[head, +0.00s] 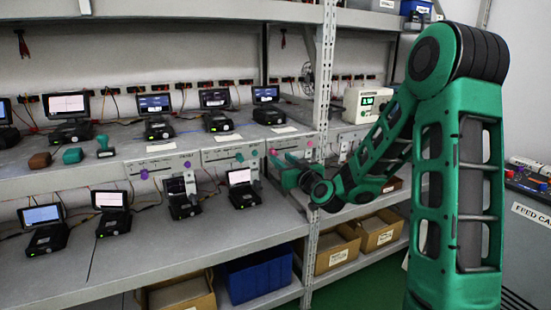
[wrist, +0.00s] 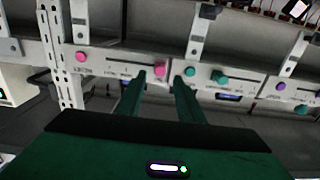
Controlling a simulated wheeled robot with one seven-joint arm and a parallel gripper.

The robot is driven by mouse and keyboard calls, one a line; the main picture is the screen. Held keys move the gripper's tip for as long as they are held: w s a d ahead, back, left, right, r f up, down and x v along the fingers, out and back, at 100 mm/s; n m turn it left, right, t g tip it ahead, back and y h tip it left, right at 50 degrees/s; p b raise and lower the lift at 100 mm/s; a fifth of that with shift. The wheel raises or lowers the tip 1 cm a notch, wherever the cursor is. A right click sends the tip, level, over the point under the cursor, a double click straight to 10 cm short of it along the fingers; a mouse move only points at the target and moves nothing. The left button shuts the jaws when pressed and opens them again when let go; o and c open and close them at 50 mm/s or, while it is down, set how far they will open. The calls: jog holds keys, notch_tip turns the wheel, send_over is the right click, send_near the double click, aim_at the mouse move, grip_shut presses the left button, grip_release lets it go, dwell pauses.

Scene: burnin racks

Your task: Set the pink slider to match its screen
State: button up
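The front panel with pink knobs (head: 292,147) is fixed along the shelf edge, just left of the upright post. It has one pink knob (head: 273,152) near its left end and another pink knob (head: 310,143) near its right end. In the wrist view, which looks upside down, a pink knob (wrist: 159,70) lies between my fingertips and the other pink knob (wrist: 82,57) is at the left. A thin slot runs between them. My gripper (wrist: 160,76) is open, its fingers apart on both sides of the nearer knob, with visible gaps. Contact cannot be told. The screen reading is too small to read.
Neighbouring panels carry teal knobs (wrist: 220,77) and purple knobs (head: 187,164). A perforated upright post (head: 322,90) stands close to my gripper. Small screen devices (head: 267,104) line the shelf above; others (head: 241,188) stand below. A white box with a green display (head: 367,103) is at the right.

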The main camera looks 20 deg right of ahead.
aim_at(275, 154)
jog(key=shift+w+a, duration=0.15)
jog(key=shift+w, duration=2.25)
grip_shut()
